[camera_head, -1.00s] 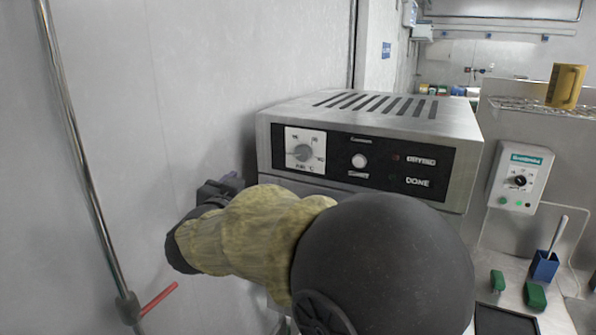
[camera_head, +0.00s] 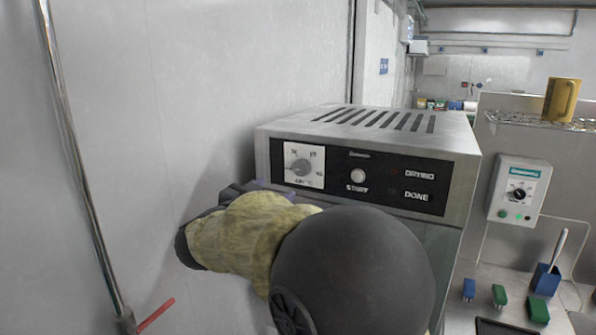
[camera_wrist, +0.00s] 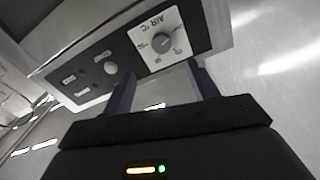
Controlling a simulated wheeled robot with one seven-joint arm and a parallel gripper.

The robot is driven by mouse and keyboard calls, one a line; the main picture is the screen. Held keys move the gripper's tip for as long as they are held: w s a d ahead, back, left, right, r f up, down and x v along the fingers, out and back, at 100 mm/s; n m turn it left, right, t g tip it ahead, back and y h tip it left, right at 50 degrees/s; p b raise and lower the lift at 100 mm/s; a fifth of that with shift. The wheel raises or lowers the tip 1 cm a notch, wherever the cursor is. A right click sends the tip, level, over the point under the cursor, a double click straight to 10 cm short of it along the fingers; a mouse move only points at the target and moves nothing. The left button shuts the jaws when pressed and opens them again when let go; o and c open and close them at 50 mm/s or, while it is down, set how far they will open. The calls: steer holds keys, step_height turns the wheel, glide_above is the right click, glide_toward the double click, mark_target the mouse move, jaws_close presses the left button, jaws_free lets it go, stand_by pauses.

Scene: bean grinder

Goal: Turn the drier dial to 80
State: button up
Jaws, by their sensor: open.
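The drier (camera_head: 372,124) is a grey metal box with a black front panel. Its dial (camera_head: 303,166) is a grey knob on a white square plate at the panel's left end; the numbers are too small to read surely. The dial also shows in the wrist view (camera_wrist: 160,42), with "AIR °C" upside down. My gripper (camera_wrist: 160,88) is open and empty, its two purple fingers pointing toward the panel, just short of the dial and apart from it. In the head view my arm hides most of the gripper, which is below and left of the dial.
A round start button (camera_head: 357,176) sits right of the dial, with drying and done lamps beyond. A wall stands close on the left, with a metal pipe (camera_head: 82,170) and red handle (camera_head: 156,313). A second control box (camera_head: 518,190) hangs at right above a counter.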

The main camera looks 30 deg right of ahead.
mark_target(299, 171)
steer(key=p+x, duration=0.2)
steer(key=x, duration=1)
steer(key=shift+w+d+p, duration=0.2)
steer(key=shift+w+p, duration=0.15)
steer(key=c, duration=1)
